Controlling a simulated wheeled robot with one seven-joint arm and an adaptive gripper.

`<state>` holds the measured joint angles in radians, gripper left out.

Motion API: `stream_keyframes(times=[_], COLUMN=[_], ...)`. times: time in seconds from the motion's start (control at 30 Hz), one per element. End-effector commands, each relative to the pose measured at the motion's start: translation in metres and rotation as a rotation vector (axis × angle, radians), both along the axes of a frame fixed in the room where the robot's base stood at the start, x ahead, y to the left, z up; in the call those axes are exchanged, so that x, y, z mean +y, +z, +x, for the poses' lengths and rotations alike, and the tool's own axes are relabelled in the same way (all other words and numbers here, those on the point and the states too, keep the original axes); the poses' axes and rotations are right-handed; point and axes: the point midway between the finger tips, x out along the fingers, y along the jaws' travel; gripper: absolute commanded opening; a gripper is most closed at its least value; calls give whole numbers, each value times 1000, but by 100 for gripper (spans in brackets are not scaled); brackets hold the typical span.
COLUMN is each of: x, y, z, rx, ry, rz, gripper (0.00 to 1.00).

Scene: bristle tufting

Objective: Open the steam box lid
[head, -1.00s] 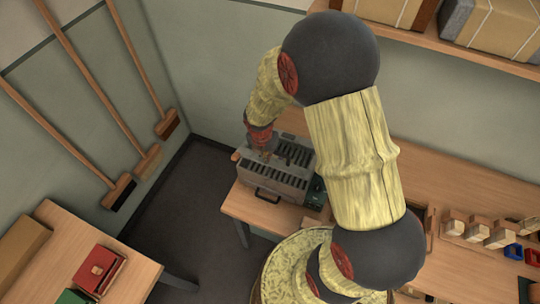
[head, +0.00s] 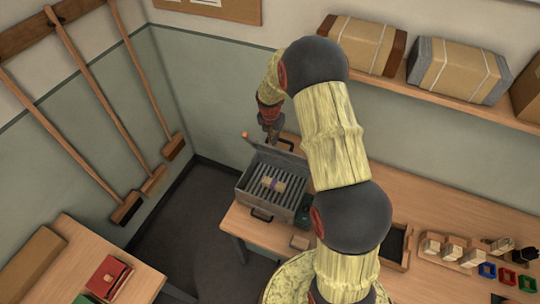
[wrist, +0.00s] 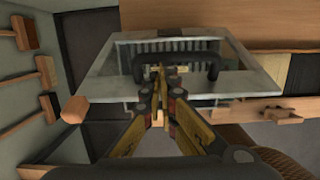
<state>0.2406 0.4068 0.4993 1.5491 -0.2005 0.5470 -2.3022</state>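The grey steam box (head: 252,199) stands on the workbench with its lid (head: 283,158) swung up and tilted at the back. A slatted rack shows inside, with a small banded wooden block (head: 274,184) on it. My gripper (head: 271,132) is at the raised lid, on its outer side by the black lid handle (head: 287,143). In the wrist view my gripper (wrist: 166,72) points at the lid handle (wrist: 211,62), its fingers close together and overlapping the handle. They look shut; no hold on the handle is clear.
The bench (head: 450,210) extends right with a dark tray (head: 393,244), several brushes and coloured pieces. Brooms (head: 110,110) hang on the left wall. A shelf (head: 465,103) with boxes is above. A side table (head: 75,250) stands at lower left.

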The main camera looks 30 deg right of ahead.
Motion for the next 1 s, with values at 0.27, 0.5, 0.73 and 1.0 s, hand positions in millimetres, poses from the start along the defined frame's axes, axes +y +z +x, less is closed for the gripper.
stream_keyframes(times=[0.27, 0.5, 0.73, 1.0], x=[-43, -64, -75, -79], y=[9, 12, 11, 11], z=[33, 49, 58, 61], rx=[5, 29, 68, 85], ry=[-2, -3, -2, 0], rz=[2, 33, 83, 103], gripper=[0, 0, 0, 0])
